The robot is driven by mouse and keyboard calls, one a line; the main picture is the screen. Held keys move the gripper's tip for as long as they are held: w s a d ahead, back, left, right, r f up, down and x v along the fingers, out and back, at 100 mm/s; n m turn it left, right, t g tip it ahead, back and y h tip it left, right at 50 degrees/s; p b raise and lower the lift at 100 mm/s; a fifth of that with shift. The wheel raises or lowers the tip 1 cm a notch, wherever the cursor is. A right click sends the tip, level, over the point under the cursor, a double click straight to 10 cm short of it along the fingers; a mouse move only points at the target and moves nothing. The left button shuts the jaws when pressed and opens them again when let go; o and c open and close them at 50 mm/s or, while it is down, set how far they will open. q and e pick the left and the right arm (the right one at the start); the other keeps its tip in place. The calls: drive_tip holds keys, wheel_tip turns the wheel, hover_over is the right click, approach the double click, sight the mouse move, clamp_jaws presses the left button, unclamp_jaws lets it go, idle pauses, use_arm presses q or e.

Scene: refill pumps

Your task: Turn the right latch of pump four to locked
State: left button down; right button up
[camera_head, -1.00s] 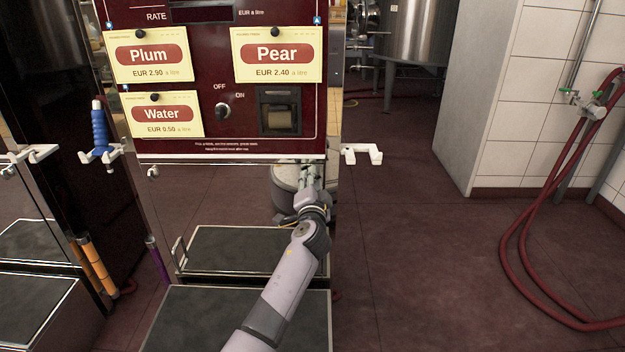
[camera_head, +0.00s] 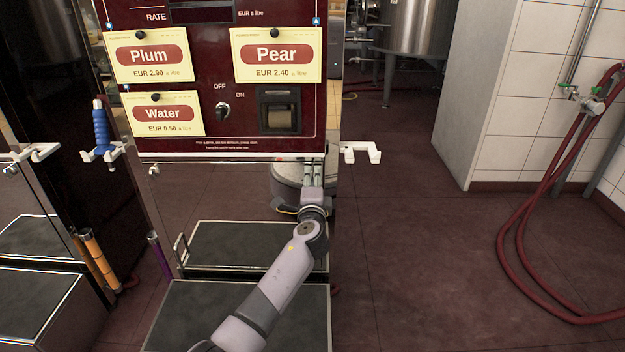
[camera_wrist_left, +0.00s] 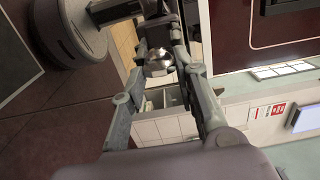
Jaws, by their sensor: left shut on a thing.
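The pump (camera_head: 222,100) has a dark red front with Plum, Pear and Water cards. Its number is not readable. Below it is a shiny steel lower panel (camera_head: 225,185). A small silver latch (camera_head: 154,169) shows at that panel's upper left. My left gripper (camera_head: 312,170) is at the panel's upper right, just under the red front, and hides the right latch in the head view. In the left wrist view the left gripper (camera_wrist_left: 160,72) is shut on a round silver knob, the right latch (camera_wrist_left: 158,63). Its turn position cannot be told. My right gripper is not in view.
A white hook holder (camera_head: 361,153) sticks out right of the pump. A blue-handled nozzle (camera_head: 101,132) hangs in a holder on the left. A dark-topped step (camera_head: 240,315) stands in front. A red hose (camera_head: 530,235) hangs at the right wall. The floor between is clear.

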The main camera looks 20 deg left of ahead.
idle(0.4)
use_arm(q)
drive_tip(key=c, duration=1.2)
unclamp_jaws()
drive_tip(key=shift+c, duration=0.2)
drive_tip(key=shift+s, duration=0.1)
drive_tip(key=v, duration=1.2)
